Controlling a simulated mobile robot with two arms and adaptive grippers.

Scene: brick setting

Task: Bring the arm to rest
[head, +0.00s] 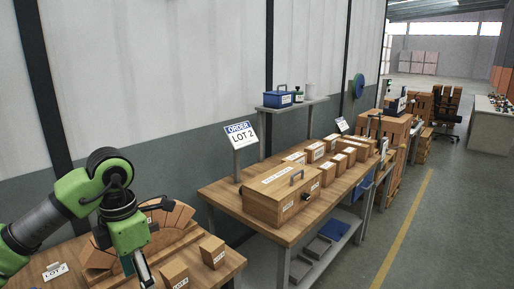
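My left arm, green and black, comes in from the left. Its gripper (142,270) points down in front of the brick arch (172,219) on the near wooden table (226,262). The fingers are small and partly cut by the bottom edge, so I cannot tell if they are open or shut. I see nothing clearly held. Two loose bricks stand right of the gripper: one labelled brick (212,252) and another labelled brick (175,275) nearer the front edge. My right gripper is not in view.
A second bench (235,204) holds a large wooden box (282,200), several small labelled boxes and an order sign (241,134) reading LOT 2. The floor right of the yellow line (405,225) is clear.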

